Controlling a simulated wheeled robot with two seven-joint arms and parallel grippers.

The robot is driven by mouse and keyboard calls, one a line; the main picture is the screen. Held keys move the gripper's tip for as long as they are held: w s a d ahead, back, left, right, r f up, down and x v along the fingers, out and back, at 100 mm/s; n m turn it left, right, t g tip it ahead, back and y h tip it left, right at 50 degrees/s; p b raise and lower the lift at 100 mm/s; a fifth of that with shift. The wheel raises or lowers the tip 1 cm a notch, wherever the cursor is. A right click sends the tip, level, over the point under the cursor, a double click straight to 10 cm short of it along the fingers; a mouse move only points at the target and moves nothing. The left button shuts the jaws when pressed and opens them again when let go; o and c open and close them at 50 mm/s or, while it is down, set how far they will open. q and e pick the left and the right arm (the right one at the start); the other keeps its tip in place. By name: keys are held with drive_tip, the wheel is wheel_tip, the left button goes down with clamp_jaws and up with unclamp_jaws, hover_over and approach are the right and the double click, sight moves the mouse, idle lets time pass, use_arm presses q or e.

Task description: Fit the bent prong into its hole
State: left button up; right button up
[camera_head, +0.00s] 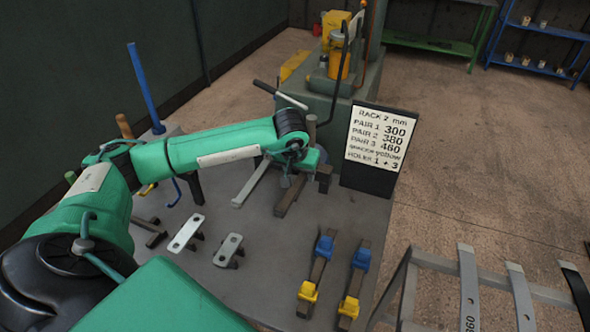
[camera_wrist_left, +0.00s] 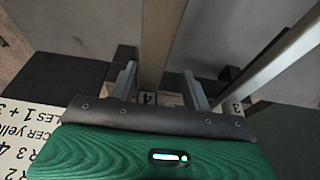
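My left gripper (camera_head: 288,182) is low over the bench, with its fingers mostly hidden by the wrist in the head view. In the left wrist view its two fingers (camera_wrist_left: 158,88) stand apart, with a brown-grey bar (camera_wrist_left: 160,40) showing between them and gaps on both sides. That bar seems to be the dark bar (camera_head: 290,196) below the wrist in the head view. A paler bar (camera_head: 251,183) lies to its left. I cannot tell which part is the bent prong or which hole is its own. Two pale plates with holes (camera_head: 187,232) (camera_head: 229,249) stand on dark feet. My right gripper is out of view.
Two dark strips (camera_head: 318,270) (camera_head: 354,283) with blue and yellow blocks lie at front right. A blue rod (camera_head: 144,85) stands at back left. A metal rack (camera_head: 468,285) is at right.

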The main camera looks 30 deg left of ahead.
use_arm(q)
drive_tip(key=shift+f, duration=0.8)
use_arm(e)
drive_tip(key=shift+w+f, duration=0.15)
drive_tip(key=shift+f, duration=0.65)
use_arm(q)
drive_tip(key=shift+w+d+r, duration=0.1)
drive_tip(key=shift+d+r, duration=0.15)
drive_tip(key=shift+d, duration=0.45)
drive_tip(key=a+b+v, duration=0.1)
drive_tip(key=v, duration=1.3)
drive_tip(key=shift+a+r, duration=0.25)
drive_tip(key=shift+r, duration=0.2)
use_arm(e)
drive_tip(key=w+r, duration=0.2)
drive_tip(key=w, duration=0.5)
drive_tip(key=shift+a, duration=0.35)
use_arm(q)
drive_tip(key=shift+r, duration=0.1)
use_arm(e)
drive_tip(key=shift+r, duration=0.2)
